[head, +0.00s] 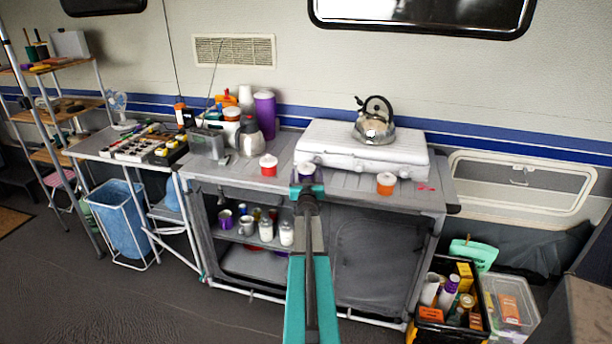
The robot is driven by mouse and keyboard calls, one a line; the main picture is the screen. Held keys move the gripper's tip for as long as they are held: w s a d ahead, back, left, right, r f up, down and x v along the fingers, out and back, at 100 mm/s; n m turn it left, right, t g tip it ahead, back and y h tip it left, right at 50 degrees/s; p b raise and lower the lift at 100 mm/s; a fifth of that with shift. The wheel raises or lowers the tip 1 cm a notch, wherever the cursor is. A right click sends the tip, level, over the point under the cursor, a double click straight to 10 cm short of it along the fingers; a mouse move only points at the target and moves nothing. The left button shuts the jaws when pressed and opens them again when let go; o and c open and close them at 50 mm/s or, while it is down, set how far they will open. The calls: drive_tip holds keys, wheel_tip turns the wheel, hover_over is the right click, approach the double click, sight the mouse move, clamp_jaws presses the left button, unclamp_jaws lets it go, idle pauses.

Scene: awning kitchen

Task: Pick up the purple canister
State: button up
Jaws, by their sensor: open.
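A small dark purple canister with a pale lid (305,170) stands on the grey counter, in front of the white stove box's left end. A taller purple container (265,115) stands farther back on the counter, beside the steel jug. My gripper (307,189) is at the counter's front edge, open, just in front of the small purple canister in the picture. The gripper hides the canister's lower part. I cannot tell how far apart they are.
A red jar (268,165) stands left of the small canister and an orange jar (386,183) to its right. A kettle (374,128) sits on the white stove box (340,150). A steel jug (249,137) stands behind. Shelves with cups and jars are below the counter.

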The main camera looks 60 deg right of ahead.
sight(307, 165)
drive_tip(key=shift+x, duration=1.1)
drive_tip(key=c, duration=1.2)
drive_tip(key=shift+r, duration=0.1)
drive_tip(key=shift+r, duration=0.75)
wheel_tip(307, 165, up, 2)
drive_tip(key=shift+b, duration=0.5)
drive_tip(key=b+v, duration=0.1)
drive_tip(key=v, duration=0.4)
drive_tip(key=b+v, duration=0.1)
drive_tip(key=v, duration=0.4)
drive_tip(key=s+r+b+v, duration=0.1)
drive_tip(key=v, duration=0.5)
drive_tip(key=shift+s+d+r, duration=0.1)
drive_tip(key=shift+s+d, duration=0.05)
drive_tip(key=shift+d, duration=0.3)
